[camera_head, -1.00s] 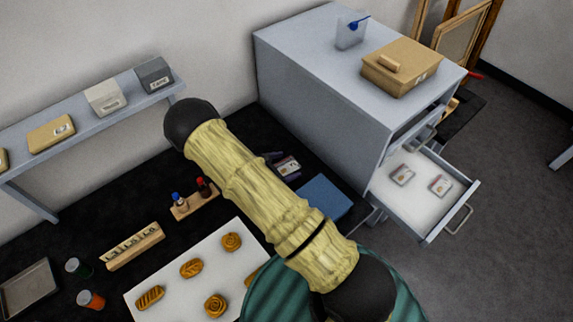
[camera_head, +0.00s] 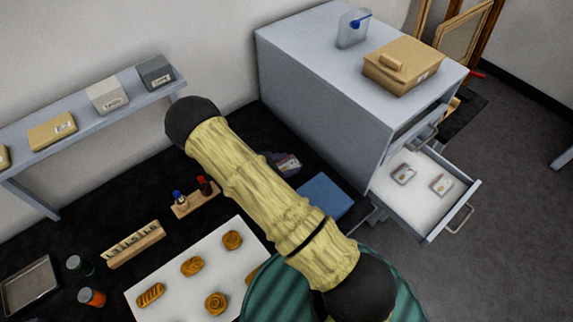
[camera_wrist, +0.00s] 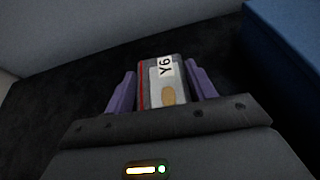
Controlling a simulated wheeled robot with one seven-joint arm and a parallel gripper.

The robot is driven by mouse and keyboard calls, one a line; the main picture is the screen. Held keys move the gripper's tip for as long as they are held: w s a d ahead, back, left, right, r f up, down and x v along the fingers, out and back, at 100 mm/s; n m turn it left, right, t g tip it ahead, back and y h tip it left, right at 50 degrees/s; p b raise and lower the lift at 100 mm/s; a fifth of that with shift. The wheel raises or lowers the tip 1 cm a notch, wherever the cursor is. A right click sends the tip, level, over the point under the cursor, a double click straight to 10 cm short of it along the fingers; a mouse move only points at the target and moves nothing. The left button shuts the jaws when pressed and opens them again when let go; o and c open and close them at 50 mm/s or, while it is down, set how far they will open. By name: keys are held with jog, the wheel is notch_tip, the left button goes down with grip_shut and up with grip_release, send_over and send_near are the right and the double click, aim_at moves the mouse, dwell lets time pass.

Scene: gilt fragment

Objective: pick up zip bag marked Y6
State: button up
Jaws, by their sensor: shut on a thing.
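The zip bag marked Y6 (camera_wrist: 152,98) sits between the purple fingers of my gripper (camera_wrist: 160,70) in the wrist view. Its label shows black Y6 on white, with a red edge at the left and a tan oval on its front. My gripper is shut on it. In the head view the bag (camera_head: 289,163) shows just right of my arm, above the black table near the cabinet. My arm hides most of the gripper there. I cannot tell how far the bag is above the table.
A blue block (camera_head: 324,197) lies right of the bag. The grey cabinet (camera_head: 320,90) stands behind, its open drawer (camera_head: 420,207) holding two similar bags. A white board (camera_head: 170,300) with pastries, a vial rack (camera_head: 195,199) and jars occupy the left. A shelf (camera_head: 100,112) runs along the wall.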

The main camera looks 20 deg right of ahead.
aim_at(286, 165)
jog(key=shift+r, duration=0.15)
notch_tip(286, 165, up, 10)
jog(key=b, duration=0.2)
jog(key=shift+f, duration=0.2)
dwell(0.6)
